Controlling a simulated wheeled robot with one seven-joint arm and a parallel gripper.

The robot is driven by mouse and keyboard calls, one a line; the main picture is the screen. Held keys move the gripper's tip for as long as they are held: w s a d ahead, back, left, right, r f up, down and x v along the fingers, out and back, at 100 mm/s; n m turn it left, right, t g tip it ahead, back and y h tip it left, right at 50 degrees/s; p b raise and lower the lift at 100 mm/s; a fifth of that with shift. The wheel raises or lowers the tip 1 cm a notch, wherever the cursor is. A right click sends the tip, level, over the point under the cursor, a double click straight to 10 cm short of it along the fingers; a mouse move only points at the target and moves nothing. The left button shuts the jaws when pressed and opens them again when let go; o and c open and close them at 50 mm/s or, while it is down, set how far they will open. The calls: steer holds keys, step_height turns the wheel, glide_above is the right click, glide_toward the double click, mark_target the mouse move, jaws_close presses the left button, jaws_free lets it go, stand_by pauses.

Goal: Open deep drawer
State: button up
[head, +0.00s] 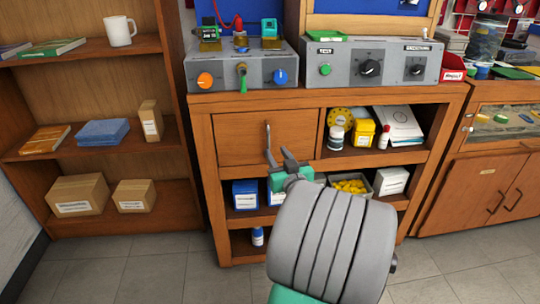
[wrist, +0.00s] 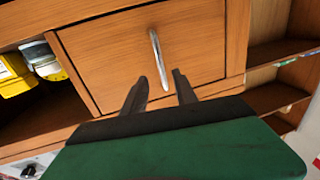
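The wooden drawer (head: 236,139) is shut, flush in the upper left of the cabinet under the grey test units. Its upright metal handle (head: 267,137) is on the front. In the wrist view the drawer front (wrist: 110,62) and handle (wrist: 157,58) are seen upside down or strongly turned. My gripper (head: 279,154) is open, with its two dark fingers apart and nothing between them.
Open shelves right of the drawer hold a white bottle (head: 336,137), a yellow box (head: 364,132) and papers. Blue boxes (head: 245,194) stand on the shelf below. A bookshelf (head: 105,226) stands left, and another cabinet (head: 465,195) right. Grey floor is clear in front.

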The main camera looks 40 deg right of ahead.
mark_target(269, 142)
steer(key=x, duration=0.6)
steer(key=shift+w, duration=0.1)
steer(key=shift+c, duration=0.4)
jaws_close()
stand_by(0.8)
